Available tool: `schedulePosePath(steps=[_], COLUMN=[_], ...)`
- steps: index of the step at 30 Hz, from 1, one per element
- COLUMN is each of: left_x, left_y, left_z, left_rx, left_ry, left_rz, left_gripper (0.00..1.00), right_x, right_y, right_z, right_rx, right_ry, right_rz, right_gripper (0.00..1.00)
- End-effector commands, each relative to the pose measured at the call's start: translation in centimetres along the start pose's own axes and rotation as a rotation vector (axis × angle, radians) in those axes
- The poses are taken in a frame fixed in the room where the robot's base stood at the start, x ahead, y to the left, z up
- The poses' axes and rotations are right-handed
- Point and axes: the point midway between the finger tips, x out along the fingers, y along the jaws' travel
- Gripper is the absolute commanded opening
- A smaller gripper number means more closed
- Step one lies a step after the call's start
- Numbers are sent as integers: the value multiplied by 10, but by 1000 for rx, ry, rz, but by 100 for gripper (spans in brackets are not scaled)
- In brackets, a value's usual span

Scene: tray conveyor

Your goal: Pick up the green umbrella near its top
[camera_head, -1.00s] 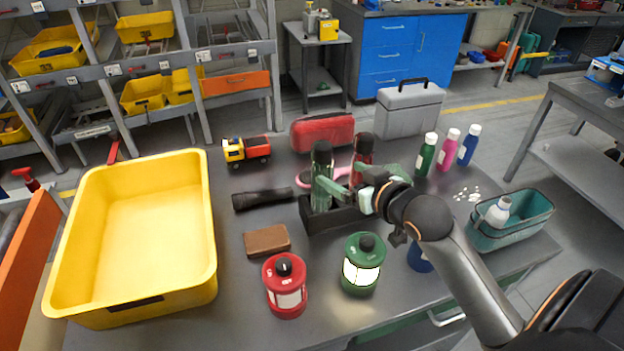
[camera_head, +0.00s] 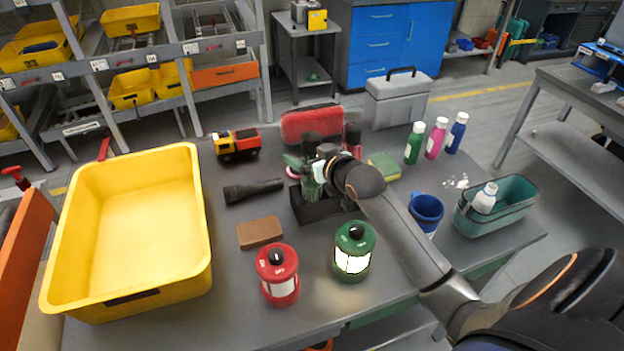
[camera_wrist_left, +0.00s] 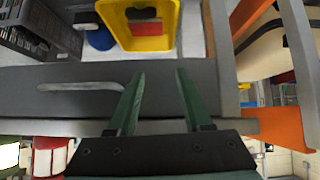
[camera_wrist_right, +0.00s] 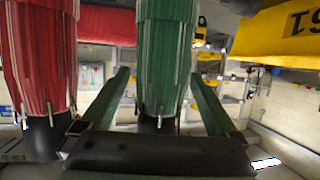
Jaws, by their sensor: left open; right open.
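The green umbrella (camera_head: 311,189) stands upright in a black holder (camera_head: 322,209), beside the red umbrella (camera_head: 351,140). My right gripper (camera_head: 306,166) is at the green umbrella's upper part, partly hiding it. In the right wrist view, the green umbrella (camera_wrist_right: 166,55) passes between the two open fingers of the right gripper (camera_wrist_right: 163,92), with small gaps visible at both sides. The dark end of the umbrella is near the gripper palm. The red umbrella (camera_wrist_right: 40,60) is just outside the left finger. My left gripper (camera_wrist_left: 160,95) is open and empty, away from the umbrellas.
A yellow bin (camera_head: 70,225) fills the left of the table. Red (camera_head: 278,275) and green (camera_head: 354,250) lanterns stand in front of the holder. A red case (camera_head: 310,122) is behind it. A flashlight (camera_head: 252,190) and a brown block (camera_head: 260,232) lie left. A blue mug (camera_head: 426,212) stands right.

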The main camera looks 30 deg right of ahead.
Motion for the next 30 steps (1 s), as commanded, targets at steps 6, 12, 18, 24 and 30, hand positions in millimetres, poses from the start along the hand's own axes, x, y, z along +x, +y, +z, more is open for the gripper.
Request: schedulePosePath(steps=[6, 12, 18, 24, 30], left_x=[0, 0, 0, 0, 0], left_y=[0, 0, 0, 0, 0], left_z=[-1, -1, -1, -1, -1], left_rx=[0, 0, 0, 0, 0], left_ry=[1, 1, 1, 1, 1], left_rz=[0, 0, 0, 0, 0], left_gripper=[50, 50, 50, 50, 50], right_x=[8, 8, 8, 8, 8], right_y=[0, 0, 0, 0, 0], right_z=[0, 0, 0, 0, 0], right_rx=[0, 0, 0, 0, 0], right_ry=[-1, -1, -1, -1, -1], right_rz=[0, 0, 0, 0, 0], right_gripper=[95, 90, 67, 45, 22])
